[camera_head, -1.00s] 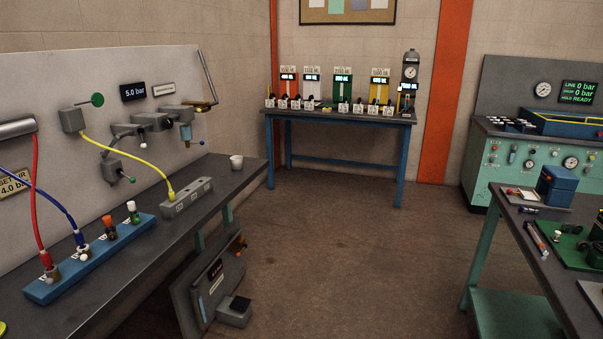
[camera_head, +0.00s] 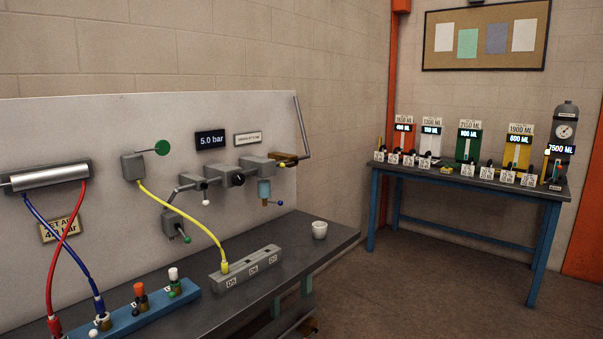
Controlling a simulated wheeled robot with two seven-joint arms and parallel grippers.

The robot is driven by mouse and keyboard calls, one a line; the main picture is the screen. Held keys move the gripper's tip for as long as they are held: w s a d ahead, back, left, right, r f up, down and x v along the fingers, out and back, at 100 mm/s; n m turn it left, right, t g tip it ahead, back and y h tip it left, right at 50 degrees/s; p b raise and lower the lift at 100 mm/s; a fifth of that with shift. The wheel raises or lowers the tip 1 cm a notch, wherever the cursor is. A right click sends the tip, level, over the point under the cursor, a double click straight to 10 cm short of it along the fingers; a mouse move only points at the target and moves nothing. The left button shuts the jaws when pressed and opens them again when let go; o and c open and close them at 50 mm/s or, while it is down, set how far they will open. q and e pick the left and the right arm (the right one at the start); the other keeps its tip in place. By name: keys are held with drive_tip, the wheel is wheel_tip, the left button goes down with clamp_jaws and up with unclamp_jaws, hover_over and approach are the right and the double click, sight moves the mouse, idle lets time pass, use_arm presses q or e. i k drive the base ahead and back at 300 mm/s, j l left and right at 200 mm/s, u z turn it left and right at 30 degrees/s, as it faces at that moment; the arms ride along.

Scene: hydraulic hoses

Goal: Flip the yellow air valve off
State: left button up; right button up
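The yellow-brown air valve (camera_head: 284,159) sits at the right end of the row of grey air units on the panel. A long thin grey lever (camera_head: 303,130) stands nearly upright at its right side, next to the panel's right edge. A regulator with a black knob (camera_head: 238,180) and a unit with a blue bowl (camera_head: 264,190) are left of and below the valve. A yellow hose (camera_head: 187,218) runs from a grey box on the panel to a grey port block. Neither of my grippers is in view.
The grey bench (camera_head: 300,244) carries a white cup (camera_head: 319,229), the port block (camera_head: 246,266) and a blue manifold (camera_head: 130,318) with red and blue hoses. A blue-legged table (camera_head: 462,182) with several canister stations stands behind right. Open floor (camera_head: 400,290) lies right of the bench.

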sight(281, 165)
drive_tip(key=i+l+u, duration=0.35)
drive_tip(key=i+l, duration=0.4)
drive_tip(key=i, duration=0.15)
drive_tip(key=i+l+u, duration=0.15)
drive_tip(key=i+l, duration=0.5)
drive_tip(key=i+l+u, duration=0.15)
drive_tip(key=i+l, duration=0.55)
drive_tip(key=i+l+u, duration=0.15)
drive_tip(key=i+l, duration=0.45)
drive_tip(key=l, duration=0.25)
